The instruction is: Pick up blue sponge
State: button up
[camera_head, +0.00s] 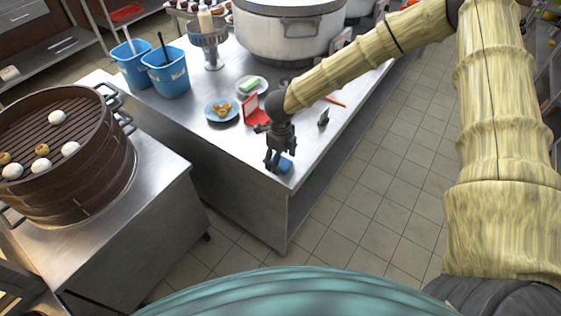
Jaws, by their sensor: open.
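The blue sponge (286,165) lies on the steel table (232,148) near its front corner. My gripper (276,168) is dark and points down right at the sponge, partly covering it. Its fingers are open. I cannot tell whether the fingers touch the sponge or stand on both sides of it.
A red box (255,113), a plate of food (222,109) and a plate with a green item (251,86) stand behind. Two blue buckets (167,75) and a large pot (290,35) are farther back. A steamer (75,165) stands left. Tiled floor (370,190) is clear at right.

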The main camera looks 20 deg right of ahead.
jog(key=shift+f, duration=0.75)
jog(key=shift+s, duration=0.1)
jog(key=c, duration=1.1)
jog(key=shift+r, duration=0.1)
jog(key=shift+r+b, duration=0.4)
jog(key=shift+r, duration=0.35)
jog(key=shift+r+b, duration=0.45)
jog(key=shift+r, duration=0.5)
jog(key=s+a+b, duration=0.2)
jog(key=s, duration=0.5)
jog(key=s+a+r+b, duration=0.1)
jog(key=s+a+b, duration=0.1)
jog(key=s, duration=0.6)
jog(key=shift+s+a+r, duration=0.15)
jog(key=shift+a+r, duration=0.05)
jog(key=shift+r, duration=0.05)
jog(key=o, duration=0.4)
jog(key=c, duration=0.3)
